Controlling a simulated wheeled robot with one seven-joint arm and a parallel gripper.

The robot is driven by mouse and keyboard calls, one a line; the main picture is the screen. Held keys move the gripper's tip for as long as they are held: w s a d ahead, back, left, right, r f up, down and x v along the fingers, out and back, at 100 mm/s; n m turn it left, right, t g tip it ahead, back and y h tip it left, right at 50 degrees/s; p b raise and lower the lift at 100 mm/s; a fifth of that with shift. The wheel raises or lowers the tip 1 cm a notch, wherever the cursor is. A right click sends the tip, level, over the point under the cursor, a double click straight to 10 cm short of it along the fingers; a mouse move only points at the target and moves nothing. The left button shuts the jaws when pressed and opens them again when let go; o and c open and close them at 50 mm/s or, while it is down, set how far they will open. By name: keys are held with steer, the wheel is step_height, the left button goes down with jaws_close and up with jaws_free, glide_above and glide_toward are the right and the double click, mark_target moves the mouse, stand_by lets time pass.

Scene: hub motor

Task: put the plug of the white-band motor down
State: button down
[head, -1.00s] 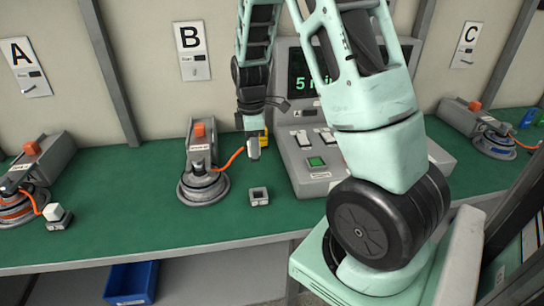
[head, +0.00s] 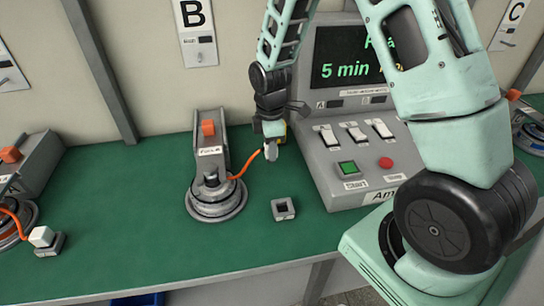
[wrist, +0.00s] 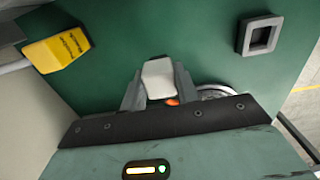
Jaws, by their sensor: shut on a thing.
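My gripper (head: 271,142) is shut on the pale plug (head: 271,152), above the green bench. In the wrist view the plug (wrist: 158,78) sits between my two grey fingers (wrist: 158,90). An orange cable (head: 245,165) runs from the plug to the round motor (head: 216,200) with pale rings, left of my gripper at station B. A square grey socket (head: 284,208) with a dark opening stands on the bench, apart from the plug. It shows empty at the upper right of the wrist view (wrist: 260,35).
A yellow labelled block (wrist: 58,48) is at upper left in the wrist view. A control console (head: 355,130) with switches stands right of my gripper. Another motor (head: 12,220) and a white plug (head: 41,237) in its socket are at far left. The bench front (head: 220,250) is clear.

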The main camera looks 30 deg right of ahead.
steer(key=shift+f, duration=1.9)
steer(key=shift+f, duration=0.2)
steer(key=c, duration=1.1)
jaws_free()
steer(key=shift+o, duration=0.2)
steer(key=shift+r, duration=0.15)
